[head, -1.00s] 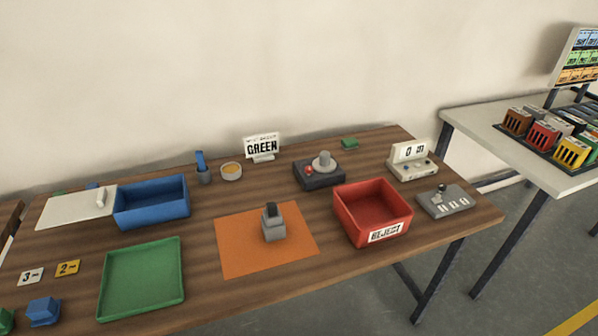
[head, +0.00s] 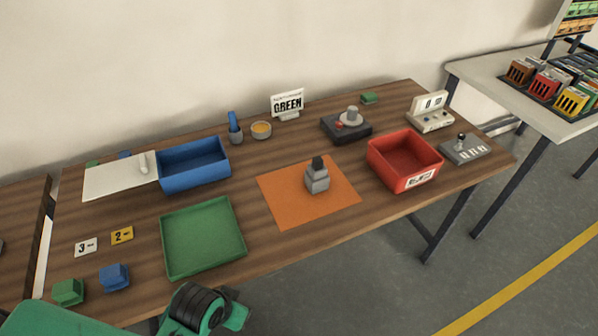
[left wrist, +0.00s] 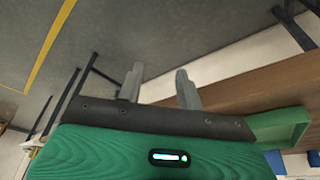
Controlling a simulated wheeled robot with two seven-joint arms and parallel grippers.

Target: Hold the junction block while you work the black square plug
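The grey junction block (head: 317,183) stands upright on the orange mat (head: 280,204) in the middle of the table. The black square plug (head: 317,163) sits on top of it. In the left wrist view my left gripper (left wrist: 158,82) is open with nothing between its two grey fingers. It points toward the floor and the table's edge, away from the block. In the head view part of my green left arm shows at the bottom left, but its fingers are not seen there. My right gripper is in neither view.
A green tray (head: 165,240) lies left of the mat, with a blue bin (head: 190,178) behind it. A red bin (head: 428,168) stands right of the mat. Blue and green blocks (head: 114,276) sit at the front left. A second table (head: 470,75) stands at the right.

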